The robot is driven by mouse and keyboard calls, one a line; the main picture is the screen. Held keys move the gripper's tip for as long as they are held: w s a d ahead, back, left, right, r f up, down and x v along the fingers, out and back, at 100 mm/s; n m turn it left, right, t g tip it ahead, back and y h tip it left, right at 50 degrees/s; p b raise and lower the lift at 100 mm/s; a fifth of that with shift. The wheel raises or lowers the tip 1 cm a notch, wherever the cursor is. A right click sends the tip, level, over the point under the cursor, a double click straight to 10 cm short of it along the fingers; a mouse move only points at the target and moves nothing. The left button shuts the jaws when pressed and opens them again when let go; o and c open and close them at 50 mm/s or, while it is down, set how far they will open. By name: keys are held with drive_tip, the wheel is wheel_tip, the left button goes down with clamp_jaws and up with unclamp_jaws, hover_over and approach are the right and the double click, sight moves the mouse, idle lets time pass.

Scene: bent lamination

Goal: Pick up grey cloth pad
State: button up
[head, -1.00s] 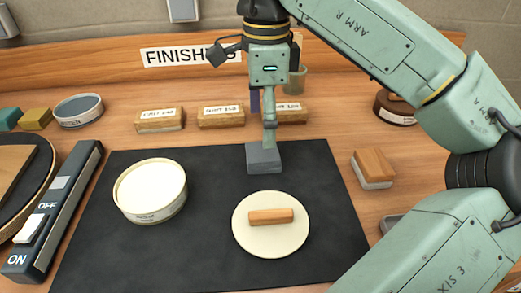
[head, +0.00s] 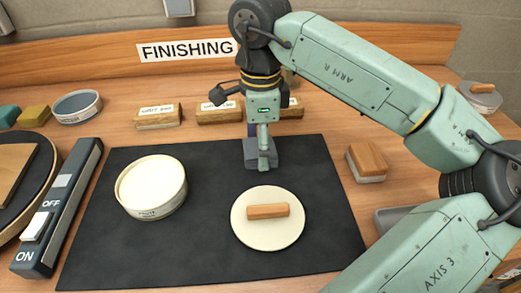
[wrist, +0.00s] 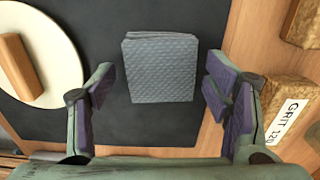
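The grey cloth pad (head: 262,158) lies folded on the black mat near its back edge. In the wrist view the pad (wrist: 160,68) shows a quilted surface, between and ahead of my two fingers. My gripper (head: 262,150) is at the pad in the head view, with the arm partly covering it. In the wrist view my gripper (wrist: 160,88) is open, with a purple-lined finger on each side and clear gaps to the pad. Nothing is held.
A round cream disc (head: 240,235) with a wooden handle (head: 268,211) and a white tub (head: 151,188) stand on the black mat (head: 110,255). Labelled grit blocks (head: 158,115) line the back. A wood-topped block (head: 367,162) sits right of the mat. A switch strip (head: 62,205) is left.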

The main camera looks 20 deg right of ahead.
drive_tip(key=c, duration=0.9)
drive_tip(key=shift+r, duration=0.15)
